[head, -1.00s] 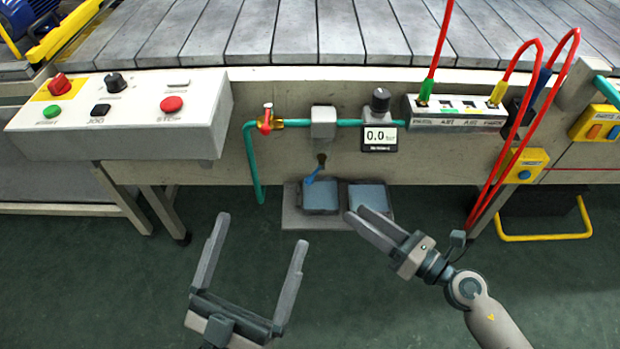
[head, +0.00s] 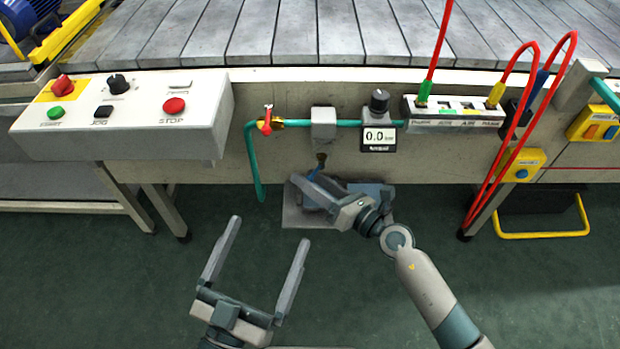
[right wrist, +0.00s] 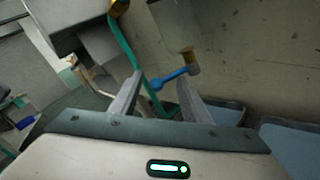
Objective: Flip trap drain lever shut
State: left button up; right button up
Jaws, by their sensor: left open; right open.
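The blue drain lever (head: 314,173) hangs below a brass fitting (head: 321,158) under the air line, partly hidden by my right gripper (head: 303,184). In the right wrist view the lever (right wrist: 172,77) slants from the brass fitting (right wrist: 191,63) down to the left. Its round end shows between the fingertips of my right gripper (right wrist: 160,80), which is open. I cannot tell whether the fingers touch the lever. My left gripper (head: 270,231) is open and empty, low over the green floor.
A grey housing (head: 323,125) sits on the teal pipe above the fitting, beside a gauge (head: 379,140) reading 0.0. A red-handled valve (head: 267,122) is to the left. Blue-topped bins (head: 375,191) stand below. A control box (head: 120,115) juts out at left.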

jog(key=shift+w+a, duration=0.15)
jog(key=shift+a, duration=0.05)
jog(key=c, duration=1)
jog(key=shift+r, duration=0.1)
jog(key=shift+c, duration=0.2)
